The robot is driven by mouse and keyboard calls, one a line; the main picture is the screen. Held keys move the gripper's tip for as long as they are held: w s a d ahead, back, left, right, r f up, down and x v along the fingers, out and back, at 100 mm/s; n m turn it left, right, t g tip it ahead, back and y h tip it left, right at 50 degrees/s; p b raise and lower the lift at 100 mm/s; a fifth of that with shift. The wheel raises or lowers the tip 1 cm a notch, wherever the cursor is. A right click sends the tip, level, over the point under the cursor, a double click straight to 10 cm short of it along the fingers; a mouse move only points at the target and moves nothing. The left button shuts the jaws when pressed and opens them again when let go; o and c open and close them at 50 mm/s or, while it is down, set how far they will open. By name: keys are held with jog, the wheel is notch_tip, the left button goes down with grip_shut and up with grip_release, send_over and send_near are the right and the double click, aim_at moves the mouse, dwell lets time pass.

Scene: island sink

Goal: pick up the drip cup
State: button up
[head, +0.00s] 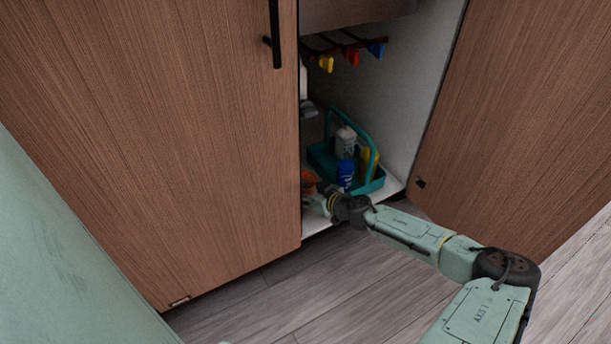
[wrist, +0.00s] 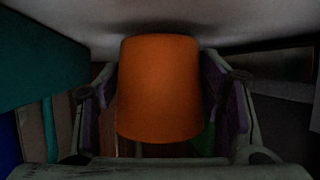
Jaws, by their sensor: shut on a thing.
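The orange cup (wrist: 160,88), which I take for the drip cup, stands out large in the middle of the wrist view. The two fingers of my gripper (wrist: 165,98) are on either side of it, shut on it. In the head view the cup (head: 307,181) is a small orange patch just inside the cabinet opening, partly hidden by the cabinet door and my gripper (head: 318,198). A pale cabinet surface lies close to the cup in the wrist view; I cannot tell whether they touch.
A teal caddy (head: 374,186) with bottles, including a blue one (head: 345,174), stands right beside my gripper. Colored valve handles (head: 351,56) hang above. The left door (head: 200,140) is close to my gripper; the right door (head: 520,110) is open. The floor in front is clear.

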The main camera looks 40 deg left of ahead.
notch_tip(320, 180, up, 8)
jog(key=p, duration=0.3)
jog(key=shift+r+p, duration=0.2)
jog(key=shift+p, duration=0.15)
jog(key=shift+d+r, duration=0.15)
